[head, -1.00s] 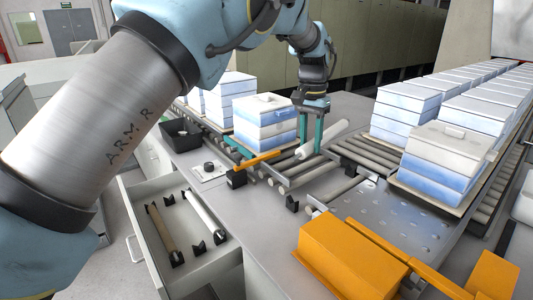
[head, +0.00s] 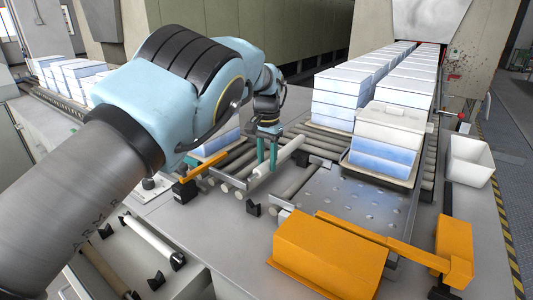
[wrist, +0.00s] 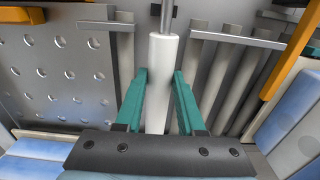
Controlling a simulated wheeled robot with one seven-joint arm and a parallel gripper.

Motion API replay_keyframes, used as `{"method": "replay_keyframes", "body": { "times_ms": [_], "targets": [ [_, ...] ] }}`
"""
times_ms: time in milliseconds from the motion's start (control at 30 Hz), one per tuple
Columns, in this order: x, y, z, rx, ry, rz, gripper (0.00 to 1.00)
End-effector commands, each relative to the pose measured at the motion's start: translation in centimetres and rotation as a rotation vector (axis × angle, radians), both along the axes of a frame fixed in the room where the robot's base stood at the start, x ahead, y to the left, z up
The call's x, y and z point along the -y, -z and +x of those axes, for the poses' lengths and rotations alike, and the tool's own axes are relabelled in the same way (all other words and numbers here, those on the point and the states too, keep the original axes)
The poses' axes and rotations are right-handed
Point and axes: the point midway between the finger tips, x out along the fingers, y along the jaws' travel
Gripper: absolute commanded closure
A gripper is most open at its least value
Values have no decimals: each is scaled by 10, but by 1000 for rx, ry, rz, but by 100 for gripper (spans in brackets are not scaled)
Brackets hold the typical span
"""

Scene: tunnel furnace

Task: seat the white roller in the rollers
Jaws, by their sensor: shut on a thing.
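My gripper (head: 267,161) points down over the roller bed and is shut on a white roller (head: 287,152). In the wrist view the white roller (wrist: 162,75) runs lengthwise between the two green fingers (wrist: 160,84), with its metal shaft end at the top. The grey rollers (head: 292,178) of the bed lie beside and under it. In the wrist view grey rollers (wrist: 226,80) sit to its right, roughly parallel. I cannot tell whether the shaft ends touch the rails.
A perforated metal plate (head: 345,205) lies right of the bed. An orange box (head: 325,255) stands in front and an orange bar (head: 204,167) to the left. Stacked white-blue boxes (head: 385,150) stand behind.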

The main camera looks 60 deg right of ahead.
Motion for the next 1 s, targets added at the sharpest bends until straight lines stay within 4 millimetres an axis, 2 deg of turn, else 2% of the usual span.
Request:
{"method": "replay_keyframes", "body": {
  "times_ms": [267, 1000],
  "targets": [
    [0, 13, 0, 0, 0, -2, 100],
    [0, 68, 0, 1, 0, -1, 100]
  ]
}}
